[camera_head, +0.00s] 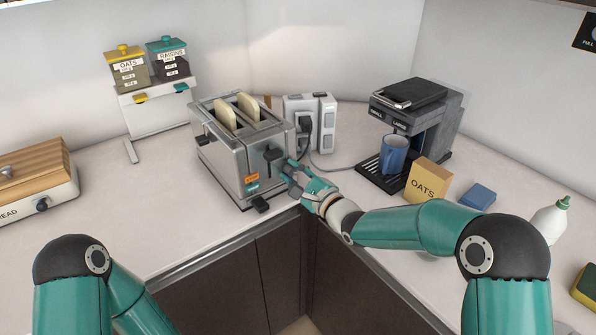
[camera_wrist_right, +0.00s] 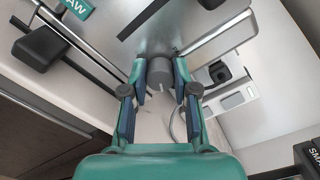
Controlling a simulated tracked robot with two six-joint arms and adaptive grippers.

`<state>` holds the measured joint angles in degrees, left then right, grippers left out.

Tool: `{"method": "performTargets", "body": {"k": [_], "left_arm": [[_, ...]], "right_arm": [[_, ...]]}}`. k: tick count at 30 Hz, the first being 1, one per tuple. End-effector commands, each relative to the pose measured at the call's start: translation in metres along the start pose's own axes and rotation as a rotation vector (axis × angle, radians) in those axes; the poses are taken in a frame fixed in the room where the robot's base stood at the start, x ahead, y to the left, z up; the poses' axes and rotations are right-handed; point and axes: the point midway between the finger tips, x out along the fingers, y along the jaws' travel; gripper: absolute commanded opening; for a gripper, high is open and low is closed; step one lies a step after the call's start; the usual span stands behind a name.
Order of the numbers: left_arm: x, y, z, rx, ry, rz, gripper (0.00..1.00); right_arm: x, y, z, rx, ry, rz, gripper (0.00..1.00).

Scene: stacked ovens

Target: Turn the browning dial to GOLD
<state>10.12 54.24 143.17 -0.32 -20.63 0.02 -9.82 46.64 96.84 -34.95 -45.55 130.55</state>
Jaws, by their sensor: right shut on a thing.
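The steel toaster (camera_head: 228,165) stands on the counter with two bread slices (camera_head: 236,112) in its slots. Its front carries an orange label (camera_head: 251,178) and a teal label (camera_head: 252,188). In the right wrist view, the browning dial (camera_wrist_right: 160,72) is a grey cylinder with a small pale mark. My right gripper (camera_head: 290,168) reaches the toaster's front right side. Its two fingers (camera_wrist_right: 160,82) are shut on the dial, one on each side. I cannot read the dial's setting. My left gripper is out of view.
A black lever (camera_head: 260,204) sticks out low on the toaster. A socket block (camera_head: 327,122) with a plug and cable is behind my right gripper. A coffee machine (camera_head: 440,115), blue mug (camera_head: 394,154) and oats box (camera_head: 426,181) stand right. The left counter has free room.

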Motion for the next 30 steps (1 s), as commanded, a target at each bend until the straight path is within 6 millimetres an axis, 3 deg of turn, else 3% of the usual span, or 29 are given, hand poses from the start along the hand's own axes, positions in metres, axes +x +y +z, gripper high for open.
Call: {"method": "performTargets", "body": {"k": [1,17,18,22,30], "left_arm": [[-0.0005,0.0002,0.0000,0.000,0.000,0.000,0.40],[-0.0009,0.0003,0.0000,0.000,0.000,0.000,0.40],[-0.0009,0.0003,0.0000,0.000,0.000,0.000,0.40],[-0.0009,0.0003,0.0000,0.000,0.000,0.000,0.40],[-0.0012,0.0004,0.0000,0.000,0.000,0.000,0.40]], "right_arm": [[-0.0003,0.0069,-0.0014,0.015,0.003,0.015,0.00],[-0.0008,0.0092,-0.0026,0.047,0.005,0.019,0.00],[-0.0008,0.0093,-0.0027,0.047,0.006,0.019,0.30],[-0.0008,0.0081,-0.0026,0.047,0.005,0.017,0.52],[-0.0009,0.0037,-0.0019,0.045,0.003,0.008,0.54]]}}
